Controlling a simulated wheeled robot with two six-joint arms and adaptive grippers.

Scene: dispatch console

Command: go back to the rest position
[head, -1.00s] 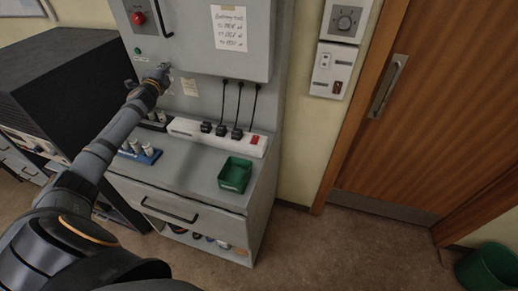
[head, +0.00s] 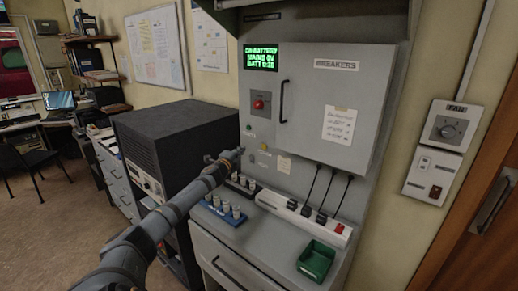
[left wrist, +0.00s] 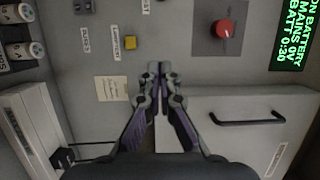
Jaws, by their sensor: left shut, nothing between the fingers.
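My left gripper (head: 232,156) reaches in from the left in the head view, close to the grey console panel (head: 262,134). In the left wrist view its fingers (left wrist: 159,68) are together and empty, in front of the panel between a yellow button (left wrist: 130,41) and a red knob (left wrist: 223,28). I cannot tell whether the fingertips touch the panel. My right gripper is in neither view.
A breaker cabinet (head: 338,90) with a handle, a power strip (head: 302,217) with plugs, a blue battery holder (head: 220,212) and a green bin (head: 316,260) surround the arm. A black rack (head: 180,135) stands left. Open floor (head: 60,225) lies further left.

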